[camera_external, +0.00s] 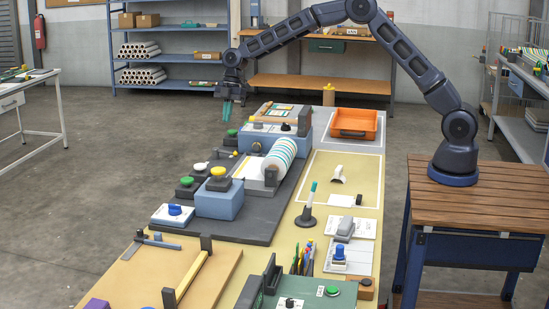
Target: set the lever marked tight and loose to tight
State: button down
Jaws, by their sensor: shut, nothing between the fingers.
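My gripper (227,117) hangs in the air with its teal fingers pointing down, above and to the left of the far end of the bench machine. Its fingers are shut and empty. The machine has a striped roll (281,155) at its middle. A short lever with a yellow knob (233,153) sticks out left of the roll, below and apart from my gripper. I cannot read any tight or loose marking, so I cannot tell which lever carries it or how it is set.
A blue box with a yellow button (218,184), green buttons (187,182) and a blue knob (174,210) stand nearer along the machine. An orange tray (354,124) sits at the bench's far right. An upright teal-tipped tool (308,200) stands mid-bench. Open floor lies left.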

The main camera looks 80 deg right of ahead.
jog(key=f, duration=0.1)
send_over(229, 152)
jog(key=w+a, duration=0.1)
jog(key=a, duration=0.3)
notch_tip(229, 152, down, 9)
jog(key=shift+d+r, duration=0.1)
jog(key=shift+d, duration=0.05)
jog(key=shift+s+d+f, duration=0.1)
jog(key=shift+d+f, duration=0.35)
jog(key=shift+d, duration=0.2)
jog(key=shift+s+d+f, duration=0.1)
jog(key=shift+d+f, duration=0.35)
jog(key=shift+d, duration=0.15)
jog(key=shift+d+f, duration=0.3)
jog(key=shift+d, duration=0.1)
jog(key=n, duration=0.1)
jog(key=d+n, duration=0.1)
jog(key=shift+s+n+g, duration=0.1)
jog(key=shift+n+g, duration=0.2)
jog(key=shift+g, duration=0.1)
jog(key=shift+s+d, duration=0.1)
jog(key=shift+d, duration=0.15)
jog(key=shift+a, duration=0.2)
